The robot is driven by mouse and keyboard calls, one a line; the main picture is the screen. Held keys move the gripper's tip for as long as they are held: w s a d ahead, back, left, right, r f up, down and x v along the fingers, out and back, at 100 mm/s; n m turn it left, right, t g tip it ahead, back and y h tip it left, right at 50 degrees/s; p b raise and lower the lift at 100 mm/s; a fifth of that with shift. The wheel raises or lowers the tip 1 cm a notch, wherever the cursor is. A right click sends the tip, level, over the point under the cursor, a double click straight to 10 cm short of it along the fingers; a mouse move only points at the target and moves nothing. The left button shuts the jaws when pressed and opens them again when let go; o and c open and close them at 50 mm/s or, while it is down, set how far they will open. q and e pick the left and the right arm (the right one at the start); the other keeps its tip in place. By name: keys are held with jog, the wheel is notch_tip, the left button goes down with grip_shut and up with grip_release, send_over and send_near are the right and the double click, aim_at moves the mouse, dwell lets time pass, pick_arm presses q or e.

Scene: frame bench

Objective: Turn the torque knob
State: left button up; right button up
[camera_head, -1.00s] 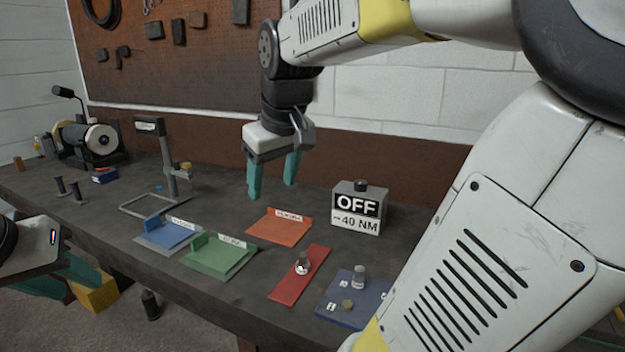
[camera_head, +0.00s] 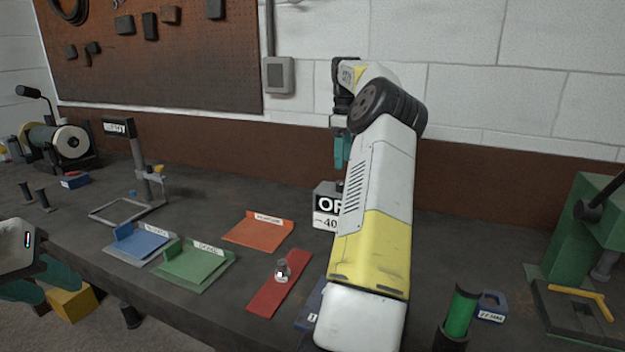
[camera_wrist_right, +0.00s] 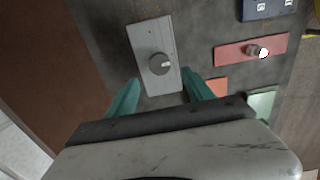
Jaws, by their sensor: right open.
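The torque knob (camera_wrist_right: 160,63) is a round grey knob with a pale mark on the box's top, seen from above in the right wrist view.
A red mat (camera_head: 265,298) bears a small metal piece (camera_head: 282,271). Orange (camera_head: 258,232), green (camera_head: 195,266) and blue (camera_head: 140,245) trays lie left of the box. A green cylinder (camera_head: 460,312) and a green machine (camera_head: 580,225) stand at right.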

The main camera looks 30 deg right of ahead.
aim_at(342, 182)
notch_tip(342, 182, down, 8)
jog(key=shift+r, duration=0.1)
dwell(0.4)
grip_shut()
